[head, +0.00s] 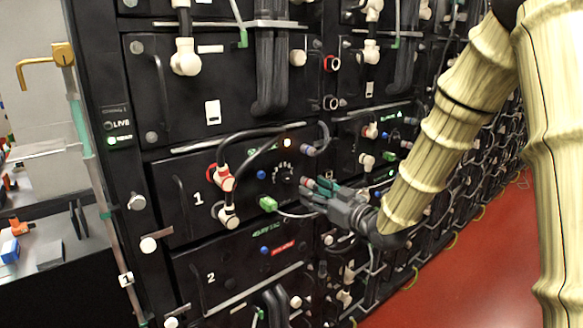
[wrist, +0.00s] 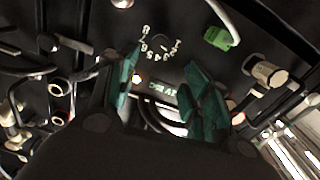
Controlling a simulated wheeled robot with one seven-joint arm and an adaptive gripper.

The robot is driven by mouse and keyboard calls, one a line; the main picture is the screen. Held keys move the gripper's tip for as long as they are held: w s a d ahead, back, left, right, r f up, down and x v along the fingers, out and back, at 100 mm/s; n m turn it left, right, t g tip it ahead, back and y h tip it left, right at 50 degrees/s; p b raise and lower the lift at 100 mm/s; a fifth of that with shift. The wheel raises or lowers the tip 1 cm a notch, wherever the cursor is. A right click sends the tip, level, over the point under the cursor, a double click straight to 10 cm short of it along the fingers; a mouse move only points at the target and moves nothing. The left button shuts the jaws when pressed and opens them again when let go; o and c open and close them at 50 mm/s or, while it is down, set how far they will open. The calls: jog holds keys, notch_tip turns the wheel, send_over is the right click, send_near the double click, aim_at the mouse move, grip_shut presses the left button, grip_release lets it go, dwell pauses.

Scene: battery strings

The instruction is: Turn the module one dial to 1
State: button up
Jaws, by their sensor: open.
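The module one panel (head: 180,218) is black with a white "1" at its left. Its small dark dial (head: 286,179) sits right of centre inside an arc of white marks. In the wrist view the dial (wrist: 160,44) shows at top centre with numerals around it; I cannot tell which one it points to. My gripper (head: 308,190) is just right of the dial in the head view. In the wrist view its teal fingers (wrist: 165,66) are spread apart with nothing between them, and the dial lies beyond the fingertips.
A green connector (head: 268,204) with a pale cable sits below the dial. A red-collared cable plug (head: 225,178) and black cables are to the left. Module two (head: 225,270) is below. Red floor (head: 470,260) is clear at right.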

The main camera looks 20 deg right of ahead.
aim_at(289, 178)
jog(key=shift+m, duration=0.3)
jog(key=x, duration=0.4)
jog(key=p+x, duration=0.1)
jog(key=x, duration=0.2)
jog(key=p+x, duration=0.1)
jog(key=x, duration=0.3)
jog(key=shift+w+f, duration=0.3)
jog(key=shift+f, duration=0.1)
jog(key=c, duration=1)
